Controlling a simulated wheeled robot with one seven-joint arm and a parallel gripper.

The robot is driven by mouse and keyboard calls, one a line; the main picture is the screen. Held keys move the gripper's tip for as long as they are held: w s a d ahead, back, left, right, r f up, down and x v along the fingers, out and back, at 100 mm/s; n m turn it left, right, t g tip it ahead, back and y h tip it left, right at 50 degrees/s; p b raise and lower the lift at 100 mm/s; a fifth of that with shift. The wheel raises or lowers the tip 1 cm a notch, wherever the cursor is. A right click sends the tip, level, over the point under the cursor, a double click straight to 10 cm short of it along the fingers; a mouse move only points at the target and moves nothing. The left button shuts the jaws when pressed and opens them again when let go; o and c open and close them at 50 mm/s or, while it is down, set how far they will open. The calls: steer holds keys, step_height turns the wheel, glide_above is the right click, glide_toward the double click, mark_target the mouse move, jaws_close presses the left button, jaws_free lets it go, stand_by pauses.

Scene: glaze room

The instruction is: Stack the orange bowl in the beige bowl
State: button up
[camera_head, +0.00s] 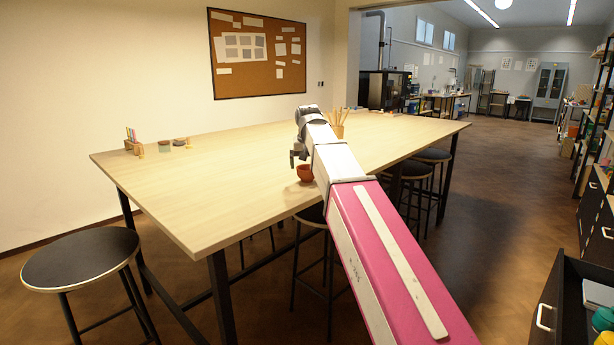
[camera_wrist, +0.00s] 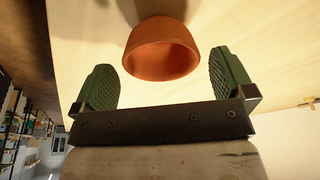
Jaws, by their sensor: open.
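The orange bowl (camera_head: 305,173) stands on the long wooden table (camera_head: 215,190) near its front edge, partly covered by my arm in the head view. In the wrist view the orange bowl (camera_wrist: 160,50) shows its rim and inside between and just beyond the fingertips. My gripper (camera_head: 295,155) is beside and slightly above the bowl in the head view. Its two green ribbed fingers are spread apart, with a gap visible on each side of the bowl, and it holds nothing. I cannot make out a beige bowl in either view; my arm hides part of the table.
A holder with coloured pencils (camera_head: 132,143) and small pots (camera_head: 179,142) stand at the table's far left. A cup of sticks (camera_head: 337,131) stands behind my arm. Black stools (camera_head: 80,257) surround the table. An open drawer (camera_head: 565,300) is at lower right. The table's left half is mostly clear.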

steer(key=shift+w+x, duration=0.1)
steer(key=shift+x, duration=1.2)
steer(key=shift+w+x, duration=0.15)
steer(key=shift+x, duration=1.15)
steer(key=shift+r, duration=0.1)
steer(key=c, duration=0.9)
steer(key=shift+o, duration=0.2)
